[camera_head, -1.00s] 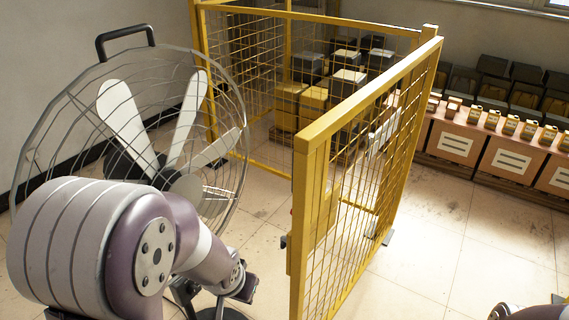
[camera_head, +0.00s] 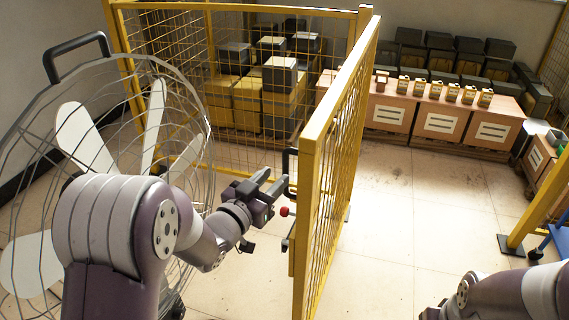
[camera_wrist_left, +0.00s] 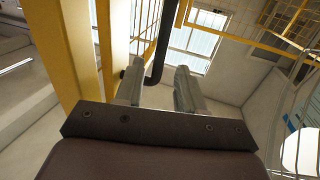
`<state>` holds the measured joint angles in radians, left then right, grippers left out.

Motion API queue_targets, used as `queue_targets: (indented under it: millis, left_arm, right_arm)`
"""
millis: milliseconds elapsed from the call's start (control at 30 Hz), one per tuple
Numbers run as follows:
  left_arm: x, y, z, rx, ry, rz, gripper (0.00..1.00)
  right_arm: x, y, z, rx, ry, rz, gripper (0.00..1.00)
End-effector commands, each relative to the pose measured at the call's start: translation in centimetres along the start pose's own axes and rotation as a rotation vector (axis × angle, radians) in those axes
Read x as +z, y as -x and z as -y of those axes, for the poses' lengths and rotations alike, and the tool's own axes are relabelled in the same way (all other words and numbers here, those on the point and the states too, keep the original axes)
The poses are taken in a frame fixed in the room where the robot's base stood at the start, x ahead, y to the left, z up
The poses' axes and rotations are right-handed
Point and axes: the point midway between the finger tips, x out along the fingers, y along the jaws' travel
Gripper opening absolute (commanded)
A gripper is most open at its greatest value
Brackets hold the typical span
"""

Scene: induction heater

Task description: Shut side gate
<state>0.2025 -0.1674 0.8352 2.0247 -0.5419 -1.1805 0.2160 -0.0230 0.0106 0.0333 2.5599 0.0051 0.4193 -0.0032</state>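The side gate (camera_head: 335,150) is a yellow-framed mesh panel standing ajar, jutting toward me in the middle of the head view. A black handle (camera_head: 288,170) and a red knob (camera_head: 284,211) sit on its left side, near its close edge. My left gripper (camera_head: 271,181) is open beside the handle. In the left wrist view the dark handle (camera_wrist_left: 161,50) shows in the gap between the two parted fingers (camera_wrist_left: 158,86); I cannot tell whether they touch it. My right arm enters at the bottom right; its gripper is out of frame.
A large caged fan (camera_head: 95,140) stands close on the left, behind my left arm. Yellow mesh fencing (camera_head: 230,70) encloses stacked boxes (camera_head: 262,95) at the back. Crates (camera_head: 445,122) line the back right. A yellow post (camera_head: 540,210) stands at right. The floor right of the gate is clear.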

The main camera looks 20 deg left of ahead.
Motion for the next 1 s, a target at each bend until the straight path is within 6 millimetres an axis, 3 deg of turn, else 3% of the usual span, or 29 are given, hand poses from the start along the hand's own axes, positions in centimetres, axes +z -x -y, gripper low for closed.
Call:
queue_targets:
  millis: [100,300,667,767,800,1000]
  left_arm:
    - [-0.2,-2.8,-0.1,0.003,0.000,0.001,0.39]
    - [-0.1,-5.3,0.0,0.000,0.000,0.001,0.39]
    - [0.0,-5.9,0.0,-0.002,0.000,0.001,0.39]
    - [0.0,-5.9,0.0,-0.001,0.000,0.001,0.06]
    - [0.0,-5.9,0.0,-0.001,0.000,0.001,0.00]
    - [0.0,-5.9,-0.1,-0.002,0.000,0.001,0.00]
  right_arm:
    - [-0.1,0.7,0.0,0.000,0.000,0.000,0.43]
    - [-0.1,1.1,0.0,0.000,0.000,0.000,0.43]
    - [-0.1,1.1,0.0,0.000,0.000,0.000,0.43]
    - [-0.1,1.1,0.0,0.000,0.000,0.000,0.43]
    - [-0.1,1.1,0.0,0.000,0.000,0.000,0.43]
    - [-0.1,1.1,0.0,0.000,0.000,0.000,0.43]
